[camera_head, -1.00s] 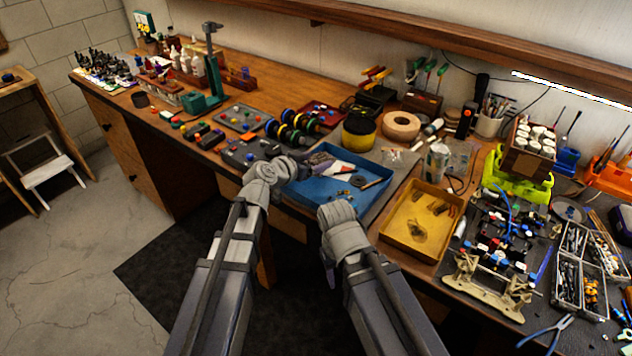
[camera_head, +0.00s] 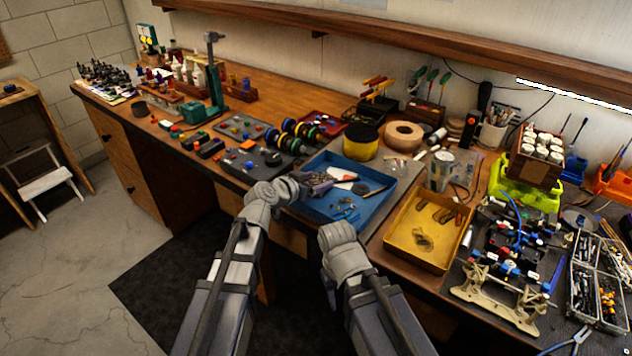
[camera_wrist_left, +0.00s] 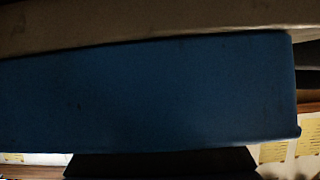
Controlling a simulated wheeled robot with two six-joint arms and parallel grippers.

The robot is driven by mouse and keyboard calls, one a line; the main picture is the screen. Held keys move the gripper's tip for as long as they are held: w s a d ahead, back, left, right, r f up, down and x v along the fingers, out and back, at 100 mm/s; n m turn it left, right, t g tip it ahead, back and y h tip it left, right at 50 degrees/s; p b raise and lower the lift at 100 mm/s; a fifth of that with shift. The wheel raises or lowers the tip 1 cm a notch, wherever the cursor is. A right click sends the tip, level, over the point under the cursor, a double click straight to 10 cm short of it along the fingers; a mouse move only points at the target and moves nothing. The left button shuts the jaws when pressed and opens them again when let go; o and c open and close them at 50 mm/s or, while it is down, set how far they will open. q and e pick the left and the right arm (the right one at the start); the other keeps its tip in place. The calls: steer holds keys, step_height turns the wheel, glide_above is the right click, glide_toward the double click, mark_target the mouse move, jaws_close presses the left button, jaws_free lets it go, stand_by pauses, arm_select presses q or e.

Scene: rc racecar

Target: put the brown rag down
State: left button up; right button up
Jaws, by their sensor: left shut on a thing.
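My left gripper (camera_head: 314,182) reaches over the near left part of the blue tray (camera_head: 362,207) on the bench. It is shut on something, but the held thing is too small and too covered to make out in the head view. In the left wrist view a broad blue surface (camera_wrist_left: 150,95) fills the middle. A dull brown band (camera_wrist_left: 150,24) runs across the top, and I cannot tell whether it is the brown rag. My right arm is folded low at the bench front, and its gripper does not show clearly.
The blue tray holds a white piece, a dark stick and small parts. A yellow tray (camera_head: 399,250) with brown bits stands to its right. A can (camera_head: 440,170), tape rolls (camera_head: 404,136), a car chassis (camera_head: 505,255) and small parts crowd the bench.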

arm_select(q)
steer(key=o, duration=1)
steer(key=shift+o, duration=0.2)
steer(key=shift+r, duration=0.1)
steer(key=p+v, duration=0.5)
steer(key=v, duration=0.7)
